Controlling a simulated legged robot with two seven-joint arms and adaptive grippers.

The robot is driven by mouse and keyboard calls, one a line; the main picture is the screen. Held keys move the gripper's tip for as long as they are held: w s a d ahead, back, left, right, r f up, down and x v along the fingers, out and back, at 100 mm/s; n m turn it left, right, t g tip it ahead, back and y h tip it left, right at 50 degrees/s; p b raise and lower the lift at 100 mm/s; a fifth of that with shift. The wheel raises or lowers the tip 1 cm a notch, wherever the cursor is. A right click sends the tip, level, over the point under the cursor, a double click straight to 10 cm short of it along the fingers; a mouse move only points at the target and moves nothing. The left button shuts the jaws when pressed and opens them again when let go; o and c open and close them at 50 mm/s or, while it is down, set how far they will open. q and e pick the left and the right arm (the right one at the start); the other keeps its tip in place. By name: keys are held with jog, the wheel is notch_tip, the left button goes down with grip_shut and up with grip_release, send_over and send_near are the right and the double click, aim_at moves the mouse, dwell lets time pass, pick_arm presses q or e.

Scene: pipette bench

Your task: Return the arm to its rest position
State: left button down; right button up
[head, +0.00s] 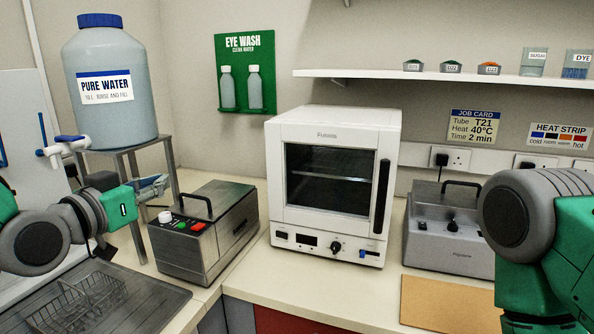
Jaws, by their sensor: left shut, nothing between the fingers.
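My left arm comes in from the left edge, and its gripper (160,185) is in front of the water stand, just left of the grey box with the handle. The gripper is shut and empty, and its fingers point to the right. It is small and partly overlaps the stand's legs, so I cannot tell whether it touches them. My right arm shows at the right edge as a grey and green joint. Its gripper is out of the picture.
A big water bottle (105,100) with a tap stands on a metal stand (176,165). Right of it are a grey box (205,240), a white oven (330,125) and another grey device (440,235). A drying rack (85,300) lies front left; a tan board (430,303) lies front right.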

pick_arm(q)
jog(key=s+a+f+n+g+y, duration=0.1)
jog(key=s+f+g, duration=0.25)
jog(key=f, duration=0.65)
jog(key=s+f+n+g+y, duration=0.15)
jog(key=s+f, duration=0.25)
jog(key=f, duration=0.5)
jog(key=s+a+f+g+y, duration=0.1)
jog(key=s+f+g, duration=0.25)
jog(key=f, duration=0.65)
jog(key=s+a+f+n+g+y, duration=0.1)
jog(key=s+a+f+g, duration=0.15)
jog(key=s+f, duration=0.5)
jog(key=s+a+f+g+y, duration=0.1)
jog(key=s+f+g, duration=0.25)
jog(key=s, duration=0.75)
jog(key=s+a+f+n+g+y, duration=0.1)
jog(key=s+f+g, duration=0.1)
jog(key=s+f, duration=0.6)
notch_tip(320, 180, down, 7)
jog(key=w+d+m+b, duration=0.1)
jog(key=b, duration=0.9)
jog(key=shift+w+t, duration=0.3)
jog(key=shift+t, duration=0.05)
pick_arm(e)
notch_tip(320, 180, down, 10)
jog(key=a, duration=0.1)
jog(key=shift+r, duration=0.2)
